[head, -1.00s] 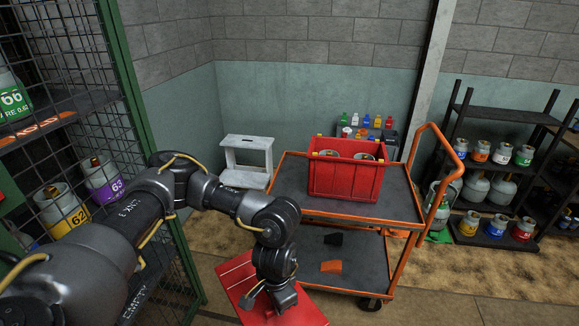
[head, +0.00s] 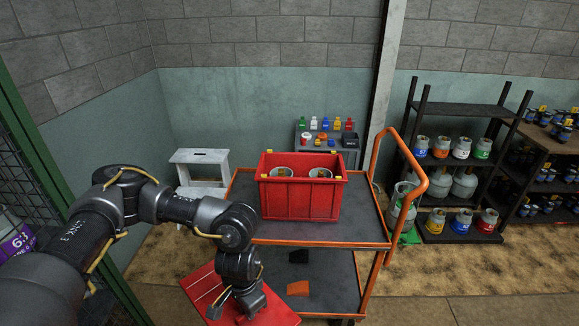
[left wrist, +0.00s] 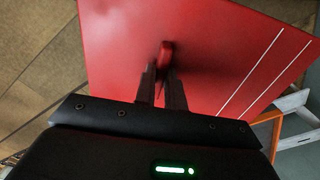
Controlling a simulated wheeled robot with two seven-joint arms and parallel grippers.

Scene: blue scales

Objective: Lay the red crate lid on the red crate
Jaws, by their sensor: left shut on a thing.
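The red crate (head: 300,197) stands open on the top deck of an orange-framed trolley (head: 345,231), with gas canisters (head: 320,173) inside. The red crate lid (head: 203,291) is in front of the trolley, lower than its top deck, at the bottom of the head view. My left gripper (left wrist: 164,76) is shut on the lid's red handle (left wrist: 166,52) in the left wrist view. In that view the lid (left wrist: 225,45) is a flat red panel with two white lines. In the head view my left arm hides part of the lid. My right gripper is not in view.
The trolley's push handle (head: 416,165) rises on the right. A white step stool (head: 201,158) stands behind on the left. A wire-mesh cage (head: 30,140) is at the left edge. Shelves of canisters (head: 462,150) stand right. Open floor (head: 440,272) lies right of the trolley.

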